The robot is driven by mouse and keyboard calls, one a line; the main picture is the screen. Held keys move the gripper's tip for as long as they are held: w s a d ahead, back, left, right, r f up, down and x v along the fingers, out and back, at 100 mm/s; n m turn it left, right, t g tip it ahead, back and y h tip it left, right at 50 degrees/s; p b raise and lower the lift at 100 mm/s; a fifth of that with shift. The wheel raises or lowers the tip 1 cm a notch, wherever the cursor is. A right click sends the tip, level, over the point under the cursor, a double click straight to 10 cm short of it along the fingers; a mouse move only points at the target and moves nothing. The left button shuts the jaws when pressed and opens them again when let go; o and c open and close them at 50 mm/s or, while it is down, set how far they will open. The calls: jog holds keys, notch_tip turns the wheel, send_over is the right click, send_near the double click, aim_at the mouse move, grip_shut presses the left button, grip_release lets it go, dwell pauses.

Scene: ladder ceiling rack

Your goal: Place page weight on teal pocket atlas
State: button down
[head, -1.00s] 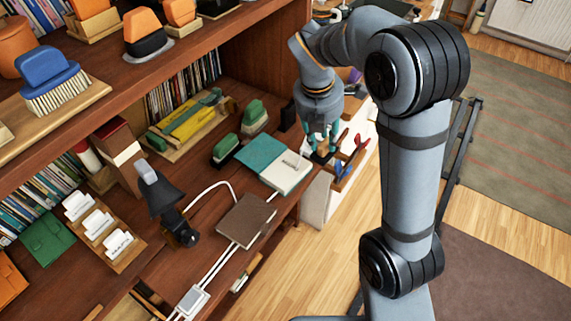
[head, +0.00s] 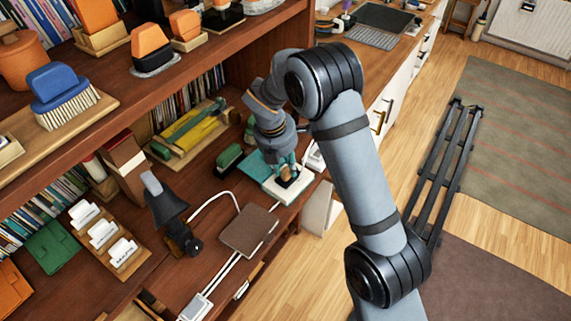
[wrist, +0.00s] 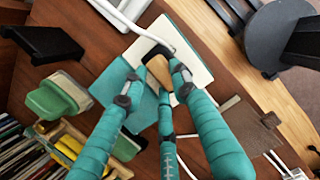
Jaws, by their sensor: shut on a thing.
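The teal pocket atlas (head: 251,168) lies open on the wooden shelf, with a teal side and a pale page side; it also shows in the wrist view (wrist: 186,48). My gripper (head: 287,172) is over the pale page side. Its teal fingers (wrist: 155,88) are shut on the page weight (head: 286,182), a small block with a tan wooden face and dark sides, also in the wrist view (wrist: 159,69). The fingers hide part of the weight and the atlas. I cannot tell whether the weight's underside touches the page.
A green-topped block (head: 228,157) stands left of the atlas. A brown notebook (head: 248,230) lies in front of it, near white cables and a black lamp (head: 165,203). The upper shelf (head: 120,95) overhangs at left. The shelf's front edge is close on the right.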

aim_at(279, 182)
jog(key=c, duration=1.4)
grip_release()
jog(key=shift+f, duration=0.1)
jog(key=shift+o, duration=0.2)
jog(key=v, duration=1.2)
jog(key=shift+s, duration=0.1)
